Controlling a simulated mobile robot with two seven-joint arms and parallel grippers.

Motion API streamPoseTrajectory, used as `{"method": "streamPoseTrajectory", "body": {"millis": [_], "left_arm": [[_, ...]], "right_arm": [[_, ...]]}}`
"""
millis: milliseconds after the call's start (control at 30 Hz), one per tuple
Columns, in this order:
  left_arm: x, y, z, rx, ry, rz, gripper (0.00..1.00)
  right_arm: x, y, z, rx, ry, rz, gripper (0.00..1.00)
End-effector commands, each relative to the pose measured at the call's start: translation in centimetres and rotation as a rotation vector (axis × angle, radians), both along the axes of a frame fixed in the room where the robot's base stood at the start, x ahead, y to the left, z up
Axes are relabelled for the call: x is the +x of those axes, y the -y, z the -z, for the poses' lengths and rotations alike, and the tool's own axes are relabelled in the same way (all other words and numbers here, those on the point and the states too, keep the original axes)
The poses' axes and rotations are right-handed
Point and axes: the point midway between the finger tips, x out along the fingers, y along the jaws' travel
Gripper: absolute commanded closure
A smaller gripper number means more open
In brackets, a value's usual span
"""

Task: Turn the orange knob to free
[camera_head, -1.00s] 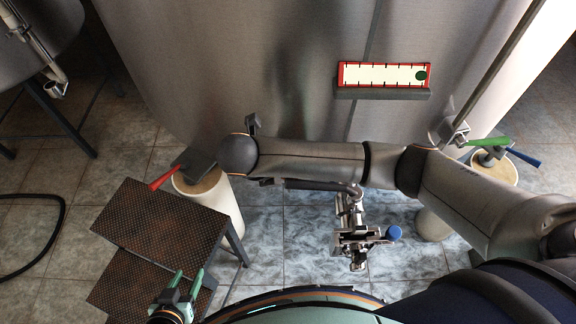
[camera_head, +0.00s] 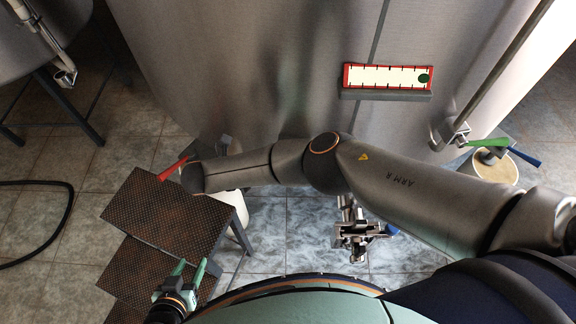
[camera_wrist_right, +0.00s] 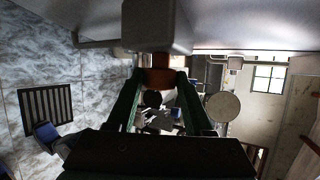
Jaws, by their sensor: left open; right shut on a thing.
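The orange knob (camera_wrist_right: 158,78) shows at the upper middle of the right wrist view, below a pale grey housing (camera_wrist_right: 156,24). My right gripper (camera_wrist_right: 158,84) is shut on the knob, with a green finger on each side of it. In the head view the knob and the right gripper are hidden behind my right arm. I cannot read the knob's setting. My left gripper (camera_head: 186,268) is open and empty above the brown textured steps at the lower left of the head view, far from the knob.
A steel tank (camera_head: 270,70) fills the back, with a red-framed scale (camera_head: 388,77) on it. A red lever (camera_head: 172,168) is at left; green (camera_head: 486,143) and blue (camera_head: 525,158) levers are at right. A metal valve (camera_head: 356,232) stands low in the middle. Steps (camera_head: 165,215) are at left.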

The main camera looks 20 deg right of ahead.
Motion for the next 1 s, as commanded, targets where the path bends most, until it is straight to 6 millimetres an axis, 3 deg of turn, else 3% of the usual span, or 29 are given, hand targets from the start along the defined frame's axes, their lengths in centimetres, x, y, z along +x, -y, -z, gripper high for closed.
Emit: {"method": "streamPoseTrajectory", "body": {"millis": [733,767,1000], "left_arm": [[0.05,0.05,0.27,-0.001,0.001,0.001,0.5],[0.05,0.05,0.27,-0.001,0.001,0.001,0.5],[0.08,0.04,0.26,0.0,0.002,0.0,0.5]], "right_arm": [[0.02,0.06,0.0,-0.06,-0.014,0.001,1.0],[0.02,0.06,0.0,-0.06,-0.014,0.001,0.45],[0.02,0.03,0.07,-0.057,-0.015,0.001,0.19]]}}
